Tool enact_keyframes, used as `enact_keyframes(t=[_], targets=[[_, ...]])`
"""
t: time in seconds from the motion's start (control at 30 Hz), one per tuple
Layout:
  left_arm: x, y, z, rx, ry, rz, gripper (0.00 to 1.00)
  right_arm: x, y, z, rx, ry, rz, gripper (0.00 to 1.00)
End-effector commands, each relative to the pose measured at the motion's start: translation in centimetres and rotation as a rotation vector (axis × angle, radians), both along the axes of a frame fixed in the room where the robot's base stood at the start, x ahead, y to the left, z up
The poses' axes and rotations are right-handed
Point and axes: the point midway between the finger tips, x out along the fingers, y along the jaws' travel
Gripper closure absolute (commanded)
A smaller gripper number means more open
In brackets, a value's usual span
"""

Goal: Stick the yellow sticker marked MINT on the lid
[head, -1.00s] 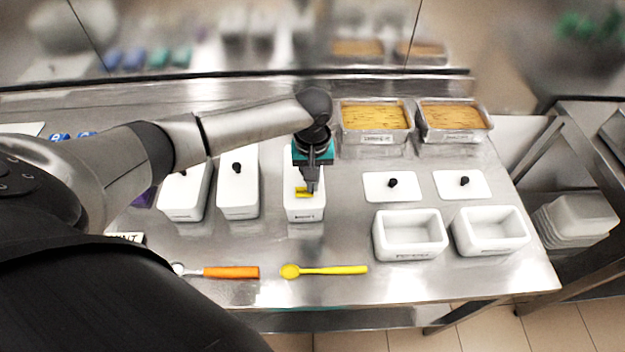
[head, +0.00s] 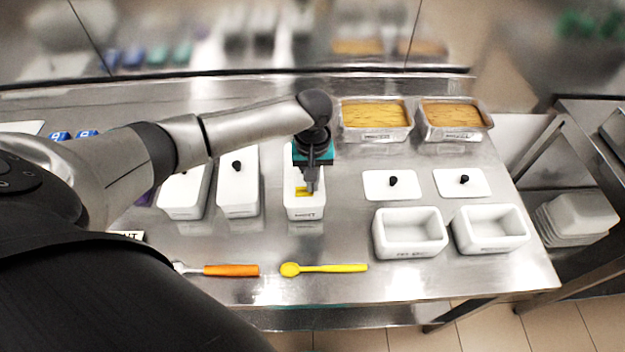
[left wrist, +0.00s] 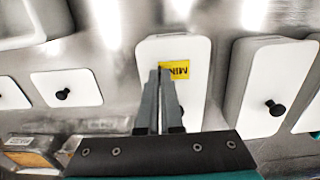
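The yellow sticker (head: 301,190) is at my left fingertips, over the front part of a white lidded tub (head: 303,212). In the left wrist view the sticker (left wrist: 179,71) lies face up over the white lid (left wrist: 198,50), with part of its lettering showing. I cannot tell whether it touches the lid all over. My left gripper (left wrist: 159,70) points down at the lid, its slim fingers close together at one edge of the sticker. This lid's knob is hidden behind the gripper. My right gripper is out of view.
Two white lidded tubs (head: 237,190) (head: 184,197) stand to the left. Loose lids (head: 388,188) and open tubs (head: 408,245) are to the right. Filled metal pans (head: 375,125) stand behind. An orange-handled scoop (head: 232,270) and a yellow spoon (head: 335,268) lie in front.

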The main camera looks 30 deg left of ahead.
Motion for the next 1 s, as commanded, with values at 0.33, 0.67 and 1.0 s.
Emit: enact_keyframes(t=[0.33, 0.67, 1.0], targets=[[-0.04, 0.0, -0.05, 0.0, 0.001, 0.0, 0.7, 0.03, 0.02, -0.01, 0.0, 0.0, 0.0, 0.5], [-0.02, 0.0, -0.03, 0.0, 0.0, 0.0, 0.53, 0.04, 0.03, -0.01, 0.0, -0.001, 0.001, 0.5], [-0.01, 0.0, -0.02, 0.0, 0.0, 0.0, 0.28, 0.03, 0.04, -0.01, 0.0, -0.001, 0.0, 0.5]])
